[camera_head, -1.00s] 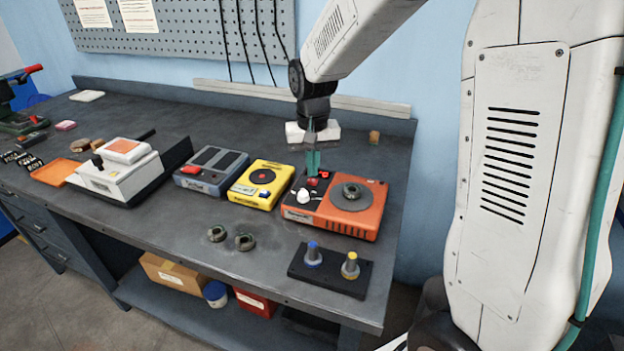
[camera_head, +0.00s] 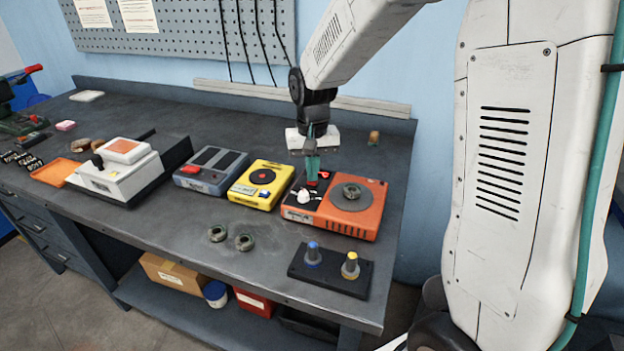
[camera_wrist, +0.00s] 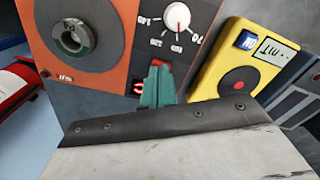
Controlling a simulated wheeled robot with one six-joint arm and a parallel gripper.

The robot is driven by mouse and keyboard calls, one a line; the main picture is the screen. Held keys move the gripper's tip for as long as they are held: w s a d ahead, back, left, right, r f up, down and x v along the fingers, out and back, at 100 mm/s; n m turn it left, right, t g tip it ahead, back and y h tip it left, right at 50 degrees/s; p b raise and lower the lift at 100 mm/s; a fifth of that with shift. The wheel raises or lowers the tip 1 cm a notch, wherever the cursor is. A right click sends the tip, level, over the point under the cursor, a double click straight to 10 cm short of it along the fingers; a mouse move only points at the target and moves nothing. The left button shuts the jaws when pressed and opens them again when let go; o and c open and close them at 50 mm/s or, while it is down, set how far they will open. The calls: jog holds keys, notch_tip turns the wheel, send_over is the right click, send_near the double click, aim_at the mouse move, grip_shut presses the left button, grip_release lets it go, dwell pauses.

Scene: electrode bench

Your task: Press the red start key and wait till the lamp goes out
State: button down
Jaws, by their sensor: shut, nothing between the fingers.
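The orange device (camera_head: 365,217) stands near the right end of the bench, with a black panel, a white knob (camera_head: 303,197) and a round grey plate. My gripper (camera_head: 312,178) is shut and empty, pointing down at the panel. A sliver of red, seemingly the start key (camera_wrist: 156,62), shows right at the fingertips (camera_wrist: 155,72) in the wrist view. The fingers hide most of it, and I cannot tell whether it is pressed down. A brighter red piece (camera_head: 324,175) sits beside the fingers, also in the wrist view (camera_wrist: 138,88); I cannot tell whether it is a lit lamp.
A yellow meter (camera_head: 243,196) and a grey device with a red part (camera_head: 215,182) stand to the left. A grey ring (camera_head: 352,189) lies on the plate. Two loose rings (camera_head: 244,242) and a black stand with two knobbed posts (camera_head: 325,279) are in front.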

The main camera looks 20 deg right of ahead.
jog(key=shift+f, duration=0.2)
jog(key=shift+r, duration=3.05)
jog(key=shift+n+g, duration=0.5)
jog(key=shift+g, duration=0.1)
jog(key=s, duration=0.4)
jog(key=shift+s+f, duration=0.25)
jog(key=shift+s, duration=0.15)
jog(key=s+r+n+t, duration=0.1)
jog(key=s+r, duration=0.2)
jog(key=s, duration=0.9)
jog(key=s+r+n+t, duration=0.1)
jog(key=s+r, duration=0.3)
jog(key=s, duration=0.8)
jog(key=shift+a+r+t, duration=0.2)
jog(key=shift+r+t, duration=0.05)
jog(key=shift+t, duration=0.05)
